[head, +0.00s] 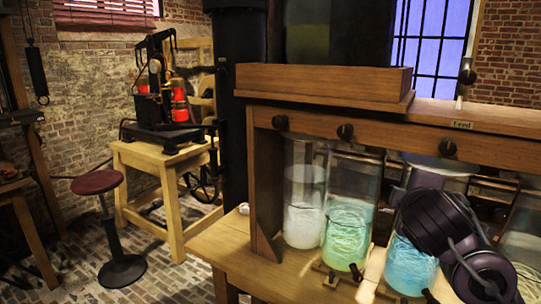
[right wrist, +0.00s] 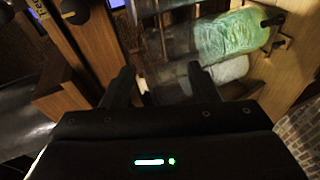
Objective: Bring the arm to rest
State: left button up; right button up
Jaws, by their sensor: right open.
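My right gripper (right wrist: 161,78) shows in the right wrist view as two dark fingers spread apart with nothing between them. Beyond the fingertips are a jar with pale green contents (right wrist: 230,35) and a jar with whitish contents (right wrist: 228,69). In the head view my right arm (head: 440,218) comes in at the lower right, in front of the jars, and hides part of the jar with blue contents (head: 408,268). The right fingers cannot be made out there. My left gripper is not in view.
A glass jar with white contents (head: 303,215) and one with green contents (head: 347,235) stand under a wooden beam with dark knobs (head: 345,132). A machine on a wooden stand (head: 165,155) and a red stool (head: 97,182) stand left. Brick floor between is open.

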jog(key=s+a+f+m+g+y, duration=0.1)
jog(key=s+a+f+g, duration=0.15)
jog(key=f, duration=0.45)
jog(key=s+a+f+m+g+y, duration=0.1)
jog(key=s+f+m, duration=0.15)
jog(key=f, duration=0.45)
jog(key=s+a+f+g+y, duration=0.1)
jog(key=s+a+f, duration=0.15)
jog(key=f, duration=0.45)
jog(key=s+a+f+m+g+y, duration=0.2)
jog(key=s+f+m+g, duration=0.45)
jog(key=s+f, duration=1)
notch_tip(320, 180, down, 26)
jog(key=s, duration=0.3)
jog(key=s+d+f, duration=0.2)
jog(key=s+f, duration=0.8)
jog(key=s+d+f+g, duration=0.1)
jog(key=s+d+f, duration=0.1)
jog(key=s+f, duration=0.8)
jog(key=shift+g, duration=0.3)
